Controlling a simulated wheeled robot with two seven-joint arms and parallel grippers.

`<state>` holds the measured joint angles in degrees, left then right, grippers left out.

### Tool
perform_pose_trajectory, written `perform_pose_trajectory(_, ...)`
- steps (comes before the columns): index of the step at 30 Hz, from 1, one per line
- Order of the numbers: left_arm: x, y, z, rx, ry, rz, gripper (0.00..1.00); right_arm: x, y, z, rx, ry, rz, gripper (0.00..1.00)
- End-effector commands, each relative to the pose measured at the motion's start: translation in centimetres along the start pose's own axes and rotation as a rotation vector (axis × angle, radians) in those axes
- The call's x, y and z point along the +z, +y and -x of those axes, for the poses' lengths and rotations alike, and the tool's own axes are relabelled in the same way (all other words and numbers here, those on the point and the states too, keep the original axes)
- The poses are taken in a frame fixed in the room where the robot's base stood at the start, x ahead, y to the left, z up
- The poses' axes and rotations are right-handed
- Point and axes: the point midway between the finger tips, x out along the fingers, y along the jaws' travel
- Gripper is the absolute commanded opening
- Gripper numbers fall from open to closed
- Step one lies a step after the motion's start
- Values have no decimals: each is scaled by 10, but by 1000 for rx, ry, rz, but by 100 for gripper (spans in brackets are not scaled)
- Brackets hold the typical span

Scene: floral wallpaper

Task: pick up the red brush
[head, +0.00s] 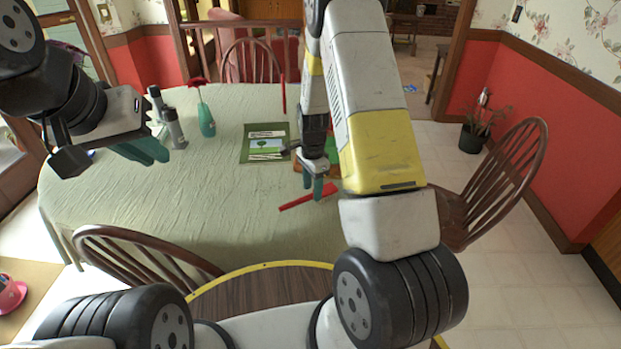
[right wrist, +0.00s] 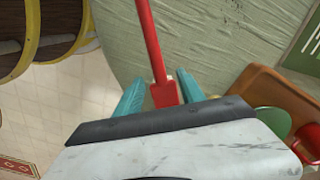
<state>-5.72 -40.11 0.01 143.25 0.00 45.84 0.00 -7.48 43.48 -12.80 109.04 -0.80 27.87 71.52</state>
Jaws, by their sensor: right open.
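The red brush (head: 300,200) lies on the pale green tablecloth near the right part of the table, with a long thin handle. My right gripper (head: 313,188) is right over it, fingers pointing down. In the right wrist view the brush (right wrist: 150,45) runs from the top edge down to its wider end, between the two teal fingers of my right gripper (right wrist: 160,90). The fingers are apart, with a gap on each side of the brush. My left gripper (head: 147,151) is above the left side of the table, away from the brush; its opening is unclear.
A green picture book (head: 262,144) lies behind the brush. An orange tray (right wrist: 268,92) with green items is to the right, mostly hidden by my right arm in the head view. A teal bottle (head: 206,120) and grey bottles (head: 174,130) stand at the left. The table's middle is clear.

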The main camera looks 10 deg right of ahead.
Motion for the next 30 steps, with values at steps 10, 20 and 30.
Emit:
perform_pose_trajectory(10,0,0,0,0,0,0,13,1,0,-36,0,0,0,46)
perform_pose_trajectory(20,0,0,0,0,0,0,13,1,0,-36,0,0,1,15)
perform_pose_trajectory(30,0,0,0,0,0,0,13,0,0,-36,0,0,1,0)
